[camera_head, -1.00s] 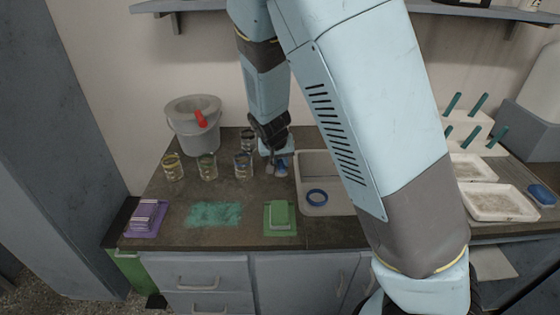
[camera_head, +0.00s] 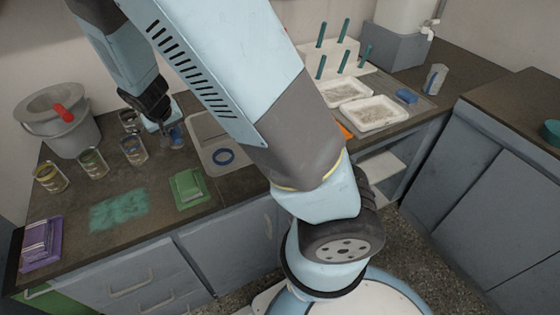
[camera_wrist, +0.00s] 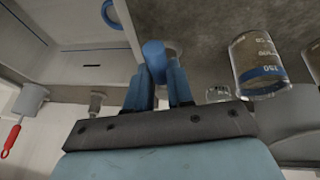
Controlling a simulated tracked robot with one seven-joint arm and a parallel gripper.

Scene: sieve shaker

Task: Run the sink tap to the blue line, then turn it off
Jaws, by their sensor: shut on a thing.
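My gripper (camera_wrist: 160,88) is shut on a short blue cylinder (camera_wrist: 153,50), which looks like the tap's knob, between its fingertips. In the head view my gripper (camera_head: 164,127) points down at the counter just left of the sink, beside a small blue piece (camera_head: 177,137). The white sink (camera_head: 206,130) has a blue ring (camera_head: 223,156) lying in its basin. The ring also shows in the wrist view (camera_wrist: 109,14). A glass beaker (camera_wrist: 257,62) with a blue band and printed marks stands near the gripper. The spout is not clear, and no running water is visible.
Several beakers, among them one at the left (camera_head: 51,178), stand between the sink and a grey bucket (camera_head: 58,122). A green block (camera_head: 189,187), a teal patch (camera_head: 118,212) and a purple stack (camera_head: 41,243) lie at the counter front. White trays (camera_head: 376,113) and a rack are to the right.

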